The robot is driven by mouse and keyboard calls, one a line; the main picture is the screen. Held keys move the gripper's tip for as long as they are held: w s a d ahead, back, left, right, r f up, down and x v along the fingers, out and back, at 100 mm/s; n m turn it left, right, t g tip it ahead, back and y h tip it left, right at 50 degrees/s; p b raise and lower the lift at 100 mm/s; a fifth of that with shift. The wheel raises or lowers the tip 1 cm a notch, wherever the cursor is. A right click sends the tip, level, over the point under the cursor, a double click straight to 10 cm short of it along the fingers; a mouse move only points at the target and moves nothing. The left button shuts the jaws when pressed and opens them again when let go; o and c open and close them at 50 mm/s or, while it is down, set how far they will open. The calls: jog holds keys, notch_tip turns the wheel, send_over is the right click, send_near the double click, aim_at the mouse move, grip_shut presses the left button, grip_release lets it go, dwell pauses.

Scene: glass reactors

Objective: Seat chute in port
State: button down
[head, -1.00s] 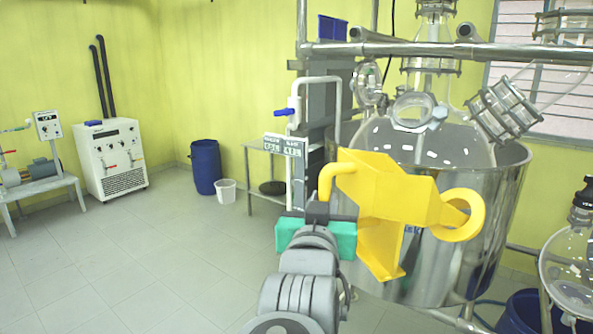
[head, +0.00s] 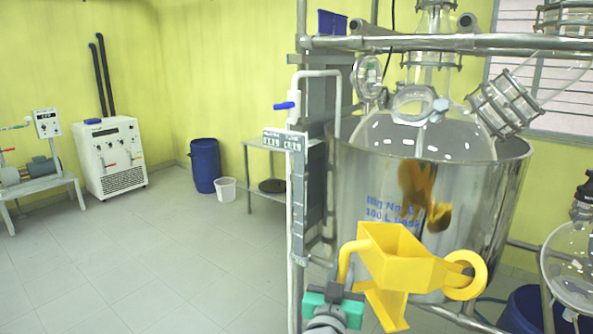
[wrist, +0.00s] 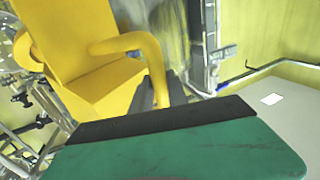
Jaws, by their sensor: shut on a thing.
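The yellow chute (head: 405,262) has an open hopper top, a curved handle on its left and a ring on its right. My gripper (head: 342,290), with green and black parts, is shut on the chute's left handle. It holds the chute low in front of the steel vessel. The chute also shows in the wrist view (wrist: 95,60), with its handle running down between my dark fingers. The glass reactor (head: 425,130) sits in the steel vessel (head: 460,200). A round glass port (head: 413,104) with a clamp is on the reactor's near side. The chute is apart from the port, well below it.
A steel rail (head: 450,42) crosses above the reactor. An upright frame with a blue-handled valve (head: 285,105) stands left of the vessel. Another glass flask (head: 572,262) is at the right edge. The floor at left is clear up to a white cabinet (head: 112,157) and blue bin (head: 205,165).

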jog(key=s+d+f+b, duration=0.1)
jog(key=d+f, duration=0.4)
jog(key=f, duration=0.8)
jog(key=shift+s+f, duration=0.2)
jog(key=shift+d, duration=0.1)
jog(key=shift+s+a+r+p, duration=0.35)
jog(key=shift+s+a+r, duration=0.3)
jog(key=shift+s+r, duration=0.3)
jog(key=shift+s+a+r+p, duration=0.35)
jog(key=shift+s+a+r, duration=0.3)
jog(key=shift+s+r, duration=0.25)
